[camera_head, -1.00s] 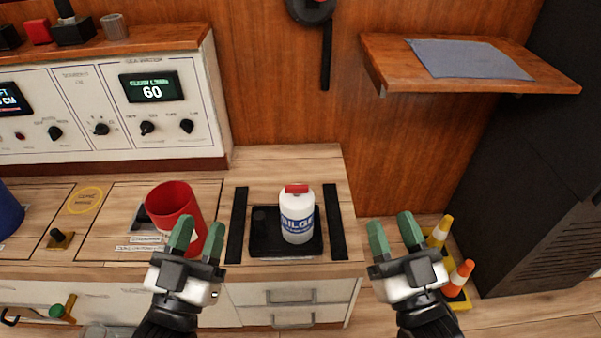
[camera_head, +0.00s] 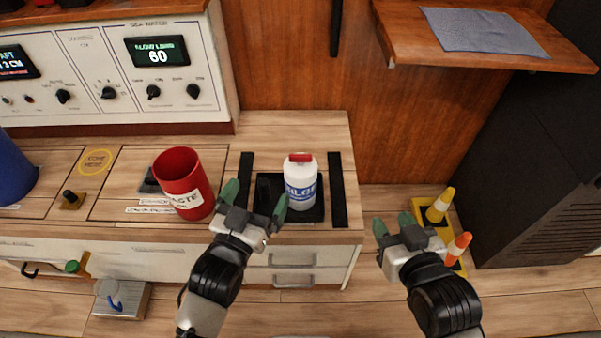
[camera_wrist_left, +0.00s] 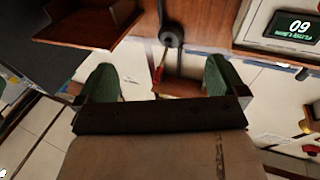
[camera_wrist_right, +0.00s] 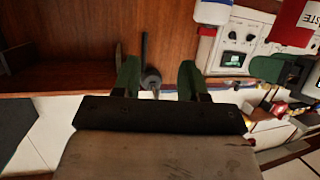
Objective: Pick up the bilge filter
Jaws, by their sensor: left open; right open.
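The bilge filter (camera_head: 300,184) is a white bottle with a red cap and a blue "BILGE" label. It stands upright in a black tray (camera_head: 268,186) on the wooden counter in the head view. My left gripper (camera_head: 255,196) is open and empty, in front and to the left of the bottle, with its right fingertip near the bottle's side. I cannot tell whether they touch. My right gripper (camera_head: 394,224) is open and empty, to the right of the counter's front corner. Both pairs of green fingers also show in the left wrist view (camera_wrist_left: 160,80) and the right wrist view (camera_wrist_right: 157,78).
A red waste bin (camera_head: 183,186) stands left of my left gripper. Black strips (camera_head: 337,188) flank the tray. A wooden shelf (camera_head: 480,40) with a grey cloth juts out at the upper right. A control panel (camera_head: 120,70) backs the counter.

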